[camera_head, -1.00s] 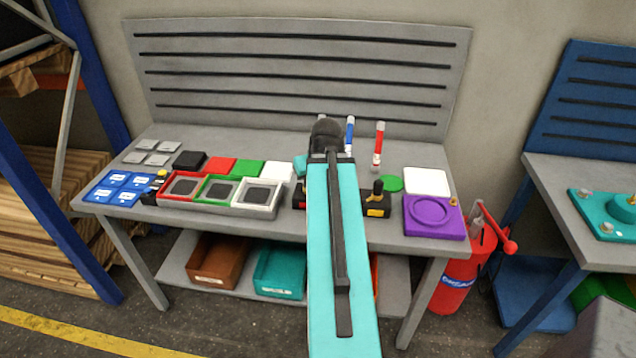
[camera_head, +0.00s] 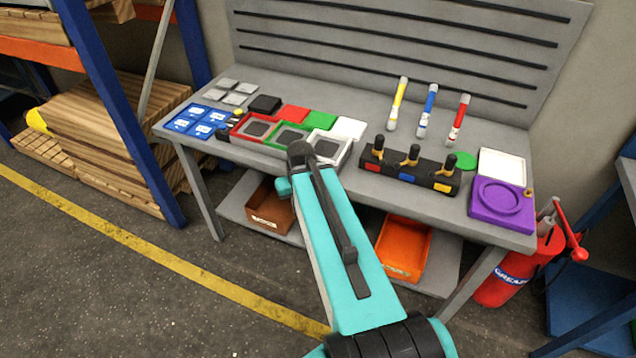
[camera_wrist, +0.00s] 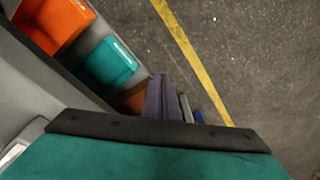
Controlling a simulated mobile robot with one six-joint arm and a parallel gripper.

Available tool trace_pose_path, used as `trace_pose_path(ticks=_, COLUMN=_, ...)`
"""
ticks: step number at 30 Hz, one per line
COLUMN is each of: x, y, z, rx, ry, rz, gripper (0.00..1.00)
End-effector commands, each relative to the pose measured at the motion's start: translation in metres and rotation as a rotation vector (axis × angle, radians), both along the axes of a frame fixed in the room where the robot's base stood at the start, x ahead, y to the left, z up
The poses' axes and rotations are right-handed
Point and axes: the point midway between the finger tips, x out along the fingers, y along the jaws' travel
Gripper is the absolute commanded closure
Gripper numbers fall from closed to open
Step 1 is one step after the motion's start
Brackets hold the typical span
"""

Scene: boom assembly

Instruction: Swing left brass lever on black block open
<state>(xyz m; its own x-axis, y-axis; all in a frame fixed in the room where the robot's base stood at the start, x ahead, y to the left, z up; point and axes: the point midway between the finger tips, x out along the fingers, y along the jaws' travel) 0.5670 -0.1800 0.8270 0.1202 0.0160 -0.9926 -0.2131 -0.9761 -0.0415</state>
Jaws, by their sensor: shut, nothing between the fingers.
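The black block (camera_head: 428,172) stands near the front right part of the grey workbench in the head view. It carries three upright brass levers with dark tops in a row along it. The left brass lever (camera_head: 378,147) is above a red label, the middle brass lever (camera_head: 411,157) above a blue one and the right brass lever (camera_head: 448,165) above a yellow one. My teal arm reaches up left of the block, apart from it in the picture.
Yellow (camera_head: 397,104), blue (camera_head: 428,111) and red (camera_head: 459,120) markers stand behind the block. A purple fixture (camera_head: 503,207) lies right of it. Framed trays (camera_head: 328,147) lie to its left. An orange bin (camera_head: 404,250) sits on the lower shelf.

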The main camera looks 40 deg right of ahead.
Motion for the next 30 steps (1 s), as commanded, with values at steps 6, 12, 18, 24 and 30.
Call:
trace_pose_path(ticks=6, x=-0.026, y=0.043, z=-0.068, rx=0.026, ry=0.101, rz=0.042, gripper=1.00)
trace_pose_path(ticks=12, x=-0.057, y=0.076, z=-0.123, rx=0.040, ry=0.192, rz=0.075, gripper=1.00)
trace_pose_path(ticks=18, x=-0.094, y=0.107, z=-0.174, rx=0.048, ry=0.283, rz=0.108, gripper=1.00)
trace_pose_path(ticks=24, x=-0.137, y=0.134, z=-0.221, rx=0.051, ry=0.374, rz=0.143, gripper=1.00)
trace_pose_path(ticks=30, x=-0.184, y=0.156, z=-0.263, rx=0.047, ry=0.467, rz=0.177, gripper=1.00)
